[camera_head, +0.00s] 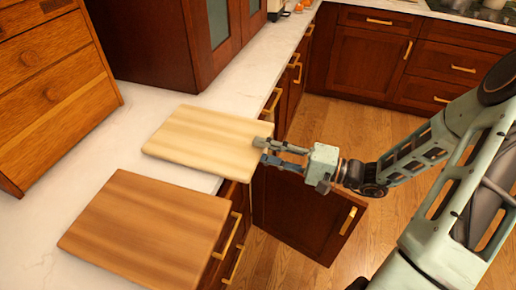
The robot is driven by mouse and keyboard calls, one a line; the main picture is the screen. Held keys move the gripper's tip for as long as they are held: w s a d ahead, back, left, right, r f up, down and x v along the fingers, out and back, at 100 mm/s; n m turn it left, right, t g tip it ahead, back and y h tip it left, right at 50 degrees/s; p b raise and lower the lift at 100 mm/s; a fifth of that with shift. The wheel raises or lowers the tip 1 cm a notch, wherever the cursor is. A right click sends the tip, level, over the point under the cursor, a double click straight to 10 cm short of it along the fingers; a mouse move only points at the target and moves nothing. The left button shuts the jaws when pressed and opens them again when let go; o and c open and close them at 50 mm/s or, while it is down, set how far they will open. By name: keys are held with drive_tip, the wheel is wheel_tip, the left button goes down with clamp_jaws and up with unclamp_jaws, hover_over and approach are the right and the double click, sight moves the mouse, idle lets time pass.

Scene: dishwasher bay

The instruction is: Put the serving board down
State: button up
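A pale wooden board (205,140), which I take to be the serving board, is level at the counter's front edge, its right end sticking out past that edge. My gripper (264,151) comes from the right, with its fingers at the board's right edge. They look shut on that edge, a small gap between them filled by the board. Whether the board's underside touches the counter or is slightly above it is hard to tell.
A darker brown board (145,230) lies on the white counter (60,165) in front of the pale one. A wooden drawer chest (50,90) stands at left, a dark red cabinet (150,45) behind. A cabinet door (300,210) stands open below my gripper.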

drive_tip(key=v, duration=1)
drive_tip(key=shift+d, duration=0.15)
